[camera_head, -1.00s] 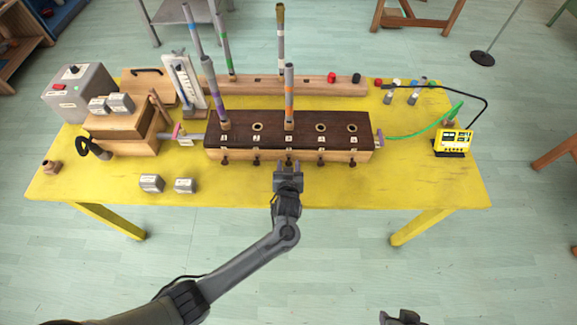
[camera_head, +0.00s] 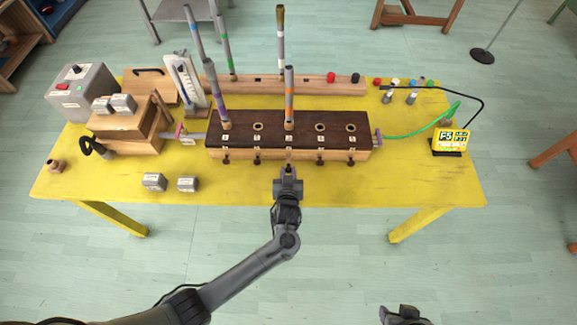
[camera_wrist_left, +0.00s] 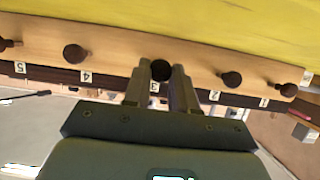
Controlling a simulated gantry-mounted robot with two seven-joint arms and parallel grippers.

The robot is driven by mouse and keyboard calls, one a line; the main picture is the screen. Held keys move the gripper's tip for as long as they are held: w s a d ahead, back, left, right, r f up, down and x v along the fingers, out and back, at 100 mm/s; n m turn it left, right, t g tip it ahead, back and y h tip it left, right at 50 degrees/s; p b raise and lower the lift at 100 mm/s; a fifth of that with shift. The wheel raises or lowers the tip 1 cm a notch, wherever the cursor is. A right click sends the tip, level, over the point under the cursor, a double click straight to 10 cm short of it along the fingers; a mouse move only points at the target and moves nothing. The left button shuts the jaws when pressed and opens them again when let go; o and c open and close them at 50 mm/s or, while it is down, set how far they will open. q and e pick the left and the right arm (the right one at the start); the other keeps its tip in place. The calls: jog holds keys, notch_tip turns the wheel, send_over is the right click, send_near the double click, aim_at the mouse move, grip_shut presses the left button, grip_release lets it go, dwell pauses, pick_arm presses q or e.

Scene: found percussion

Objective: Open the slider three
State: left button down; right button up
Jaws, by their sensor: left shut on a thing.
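The long wooden chest (camera_head: 300,152) with a dark top has a row of dark slider knobs along its front. In the left wrist view, slider three's knob (camera_wrist_left: 161,70) is between my left fingers, just by the label 3. My left gripper (camera_head: 288,170) is shut on this knob in front of the middle of the chest. In the head view the fingers mostly hide the knob. A pipe (camera_head: 289,95) with an orange band stands in hole three. My right gripper (camera_head: 404,315) shows only partly at the bottom edge; its fingers are unclear.
Neighbouring knobs two (camera_wrist_left: 230,79) and four (camera_wrist_left: 75,53) flank my fingers. Two grey weights (camera_head: 154,182) lie at the front left. A yellow meter (camera_head: 450,142) with a lit display stands at right. The yellow table (camera_head: 400,187) is clear at front right.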

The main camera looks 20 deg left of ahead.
pick_arm(q)
jog(key=c, duration=0.9)
grip_release()
jog(key=shift+w, duration=0.1)
jog(key=shift+c, duration=0.2)
jog(key=shift+s+d+r, duration=0.15)
jog(key=shift+s+r, duration=0.05)
jog(key=shift+s, duration=0.25)
jog(key=p+v, duration=0.2)
jog(key=v, duration=0.6)
jog(key=shift+v, duration=0.95)
jog(key=shift+f, duration=0.1)
